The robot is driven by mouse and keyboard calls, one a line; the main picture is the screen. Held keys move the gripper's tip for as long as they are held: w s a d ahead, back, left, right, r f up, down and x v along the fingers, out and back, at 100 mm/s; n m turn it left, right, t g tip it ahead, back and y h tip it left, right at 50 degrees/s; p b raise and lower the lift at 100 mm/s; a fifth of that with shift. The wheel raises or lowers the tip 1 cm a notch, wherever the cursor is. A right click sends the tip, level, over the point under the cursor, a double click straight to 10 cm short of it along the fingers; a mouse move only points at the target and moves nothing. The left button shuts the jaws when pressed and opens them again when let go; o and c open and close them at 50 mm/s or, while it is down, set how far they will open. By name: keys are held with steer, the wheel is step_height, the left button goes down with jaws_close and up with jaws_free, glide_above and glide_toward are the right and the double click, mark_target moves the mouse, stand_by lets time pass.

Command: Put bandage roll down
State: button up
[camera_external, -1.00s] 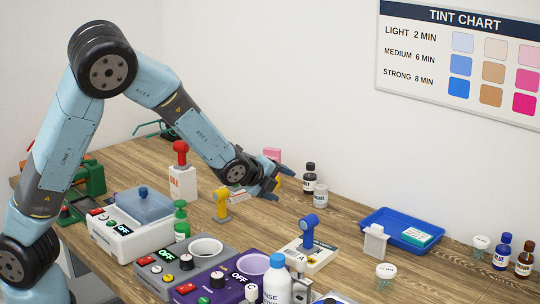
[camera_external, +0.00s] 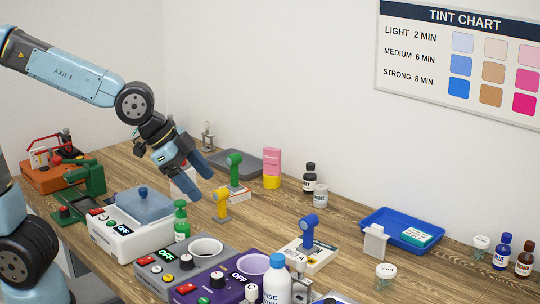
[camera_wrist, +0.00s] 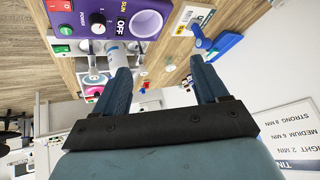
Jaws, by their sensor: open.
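My gripper (camera_external: 201,181) is open, above the back left of the table, pointing down and right. The wrist view shows its two fingers (camera_wrist: 160,70) apart with nothing held between them. No item is clearly readable as a bandage roll. A short yellow round item (camera_external: 272,182), possibly the roll, stands on the table towards the back with a pink box (camera_external: 272,161) at it, apparently on top or just behind. Both are clear of my gripper, to its right. The yellow item is not identifiable in the wrist view.
A green-headed stand (camera_external: 235,165) and yellow-headed stand (camera_external: 221,203) are right of my gripper; a white block (camera_external: 184,184) is partly hidden behind it. A grey tray (camera_external: 240,162) lies behind. Dark bottle (camera_external: 309,177) and white jar (camera_external: 321,196) stand right.

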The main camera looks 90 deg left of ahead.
steer(key=s+d+r+n, duration=0.1)
steer(key=s+d, duration=0.3)
steer(key=s, duration=0.4)
steer(key=s+d+r+n+g, duration=0.1)
steer(key=s+d+r+n, duration=0.1)
steer(key=s+d, duration=0.3)
steer(key=s, duration=0.3)
steer(key=shift+s+h, duration=0.2)
steer(key=shift+h, duration=0.1)
steer(key=shift+s+d, duration=0.1)
steer(key=shift+s, duration=0.45)
steer(key=shift+w, duration=0.1)
